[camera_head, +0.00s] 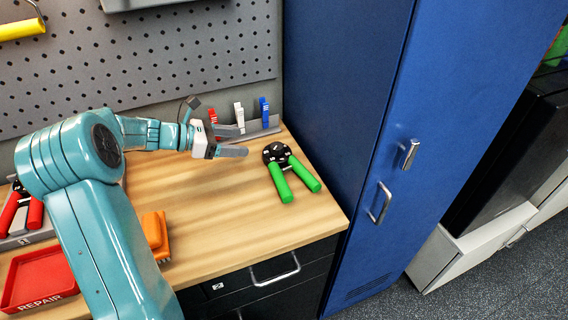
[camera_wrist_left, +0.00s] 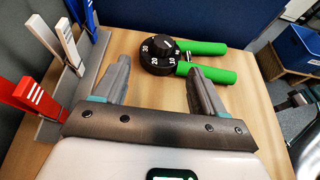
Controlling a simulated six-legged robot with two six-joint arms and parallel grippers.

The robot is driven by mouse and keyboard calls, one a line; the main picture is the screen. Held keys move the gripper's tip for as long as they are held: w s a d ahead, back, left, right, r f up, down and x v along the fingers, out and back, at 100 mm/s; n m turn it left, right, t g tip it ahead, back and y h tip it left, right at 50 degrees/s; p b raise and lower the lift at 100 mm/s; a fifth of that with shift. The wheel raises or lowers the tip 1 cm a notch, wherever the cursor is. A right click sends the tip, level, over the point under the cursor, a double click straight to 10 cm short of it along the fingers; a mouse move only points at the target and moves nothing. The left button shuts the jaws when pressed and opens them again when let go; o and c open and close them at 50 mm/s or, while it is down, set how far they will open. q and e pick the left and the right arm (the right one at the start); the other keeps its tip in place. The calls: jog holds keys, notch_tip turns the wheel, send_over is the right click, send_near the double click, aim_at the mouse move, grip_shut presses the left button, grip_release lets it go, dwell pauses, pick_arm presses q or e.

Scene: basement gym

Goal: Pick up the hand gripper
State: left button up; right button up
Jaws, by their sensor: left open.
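The hand gripper (camera_head: 291,172) has two green handles and a round black dial with white numbers. It lies on the wooden bench top near the right edge, beside the blue locker. It also shows in the left wrist view (camera_wrist_left: 162,53), just beyond my fingertips, with its handles pointing right. My left gripper (camera_head: 234,149) is just left of the dial in the head view. In the left wrist view its two fingers (camera_wrist_left: 158,76) are apart with nothing between them, and the dial lies ahead of them. My right gripper is not in view.
A grey rack (camera_head: 262,130) with red, white and blue clips stands behind the hand gripper. The blue locker (camera_head: 345,110) rises close on the right. A red tray (camera_head: 42,275) and an orange object (camera_head: 155,235) are at the left. The bench front is clear.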

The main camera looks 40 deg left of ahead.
aim_at(274, 146)
pick_arm(q)
jog(key=x, duration=0.5)
jog(key=shift+w+d+f, duration=0.1)
jog(key=shift+w+d, duration=0.05)
jog(key=x, duration=0.2)
jog(key=p+x, duration=0.1)
jog(key=x, duration=0.1)
jog(key=shift+w+d+f, duration=0.1)
jog(key=shift+d, duration=0.3)
jog(key=shift+w+f, duration=0.2)
jog(key=shift+w, duration=0.1)
jog(key=shift+d, duration=0.1)
jog(key=c, duration=1.1)
jog(key=shift+r, duration=0.1)
jog(key=shift+c, duration=0.8)
jog(key=shift+r, duration=0.1)
